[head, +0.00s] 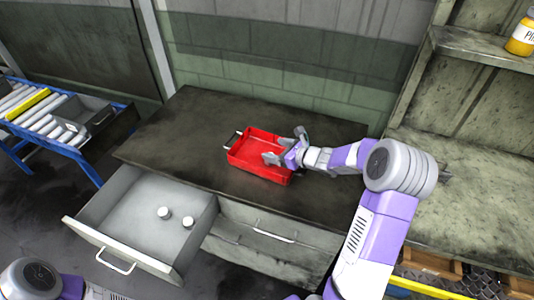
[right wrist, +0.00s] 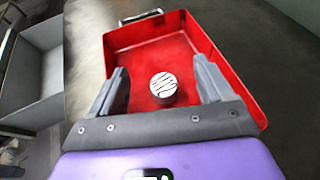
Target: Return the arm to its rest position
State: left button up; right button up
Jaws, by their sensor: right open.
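My right gripper (head: 285,146) is over the right part of a red tray (head: 240,153) on the dark workbench. In the right wrist view its two grey fingers (right wrist: 161,72) stand apart, open. A small grey-white cylinder with dark streaks on top (right wrist: 163,86) stands on the floor of the red tray (right wrist: 150,48), between the fingers in the picture and not visibly gripped. The gripper hides this cylinder in the head view. My right arm reaches in from the lower right. Only part of my left arm shows at the bottom left, and its gripper is out of view.
An open drawer (head: 145,222) under the workbench (head: 190,130) sticks out at the front left with two white cylinders (head: 175,217) in it. Shelving (head: 480,195) with a yellow jar (head: 523,36) stands at the right. A blue-framed roller conveyor (head: 40,105) with a grey bin is at the left.

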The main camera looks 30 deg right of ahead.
jog(key=v, duration=0.4)
jog(key=shift+p, duration=0.3)
jog(key=shift+r, duration=0.1)
